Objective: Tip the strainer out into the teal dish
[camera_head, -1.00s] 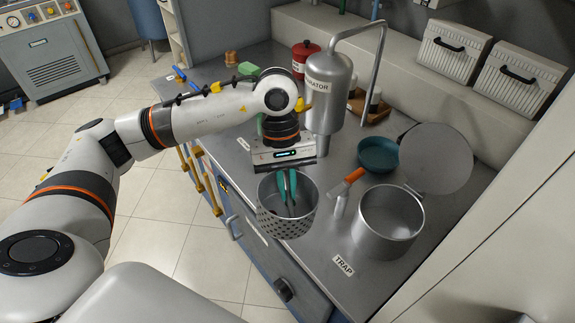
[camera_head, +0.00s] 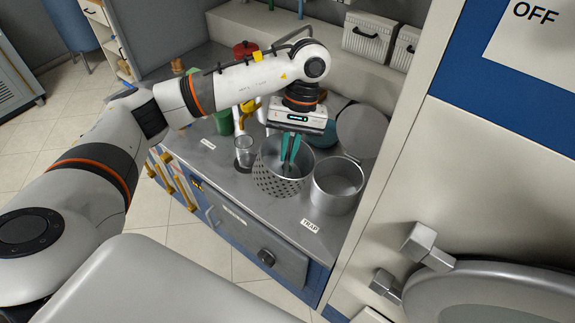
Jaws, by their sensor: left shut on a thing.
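The strainer (camera_head: 270,184) is a grey metal basket with a perforated wall, roughly upright, left of the trap pot. My left gripper (camera_head: 289,168) has teal fingers that reach down into the strainer's mouth. It is shut on the strainer; the exact grip point is hard to see. Whether anything lies inside the strainer cannot be told. The teal dish (camera_head: 326,135) stands on the counter behind my gripper, mostly hidden by it. My right gripper is out of view.
The open metal trap pot (camera_head: 337,198) stands close right of the strainer, with a round grey lid (camera_head: 362,130) behind it. A clear glass (camera_head: 244,152) and a green container (camera_head: 224,122) stand to the left. A cabinet wall (camera_head: 480,170) rises on the right.

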